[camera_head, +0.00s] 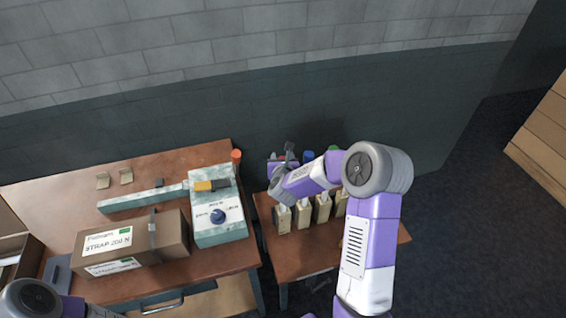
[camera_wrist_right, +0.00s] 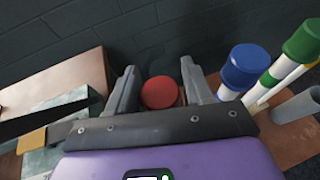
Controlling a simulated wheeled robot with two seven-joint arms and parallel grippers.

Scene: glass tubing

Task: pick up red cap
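The red cap (camera_wrist_right: 160,92) shows in the right wrist view, between the two fingers of my right gripper (camera_wrist_right: 160,76). The fingers are apart, with a gap on each side of the cap, so the gripper is open. Whatever is under the cap is hidden by the gripper body. In the head view my right gripper (camera_head: 284,157) is over the back left of the small right table, and it mostly hides the red cap there. My left gripper is out of view; only part of my left arm shows at the bottom left.
A blue cap (camera_wrist_right: 247,66) and a green cap (camera_wrist_right: 303,41) stand on tubes right of the gripper. Cream bottles (camera_head: 322,207) stand in front. The left table (camera_head: 150,175) holds a box (camera_head: 165,236), a pale device (camera_head: 218,235) and an orange-capped item (camera_head: 236,155).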

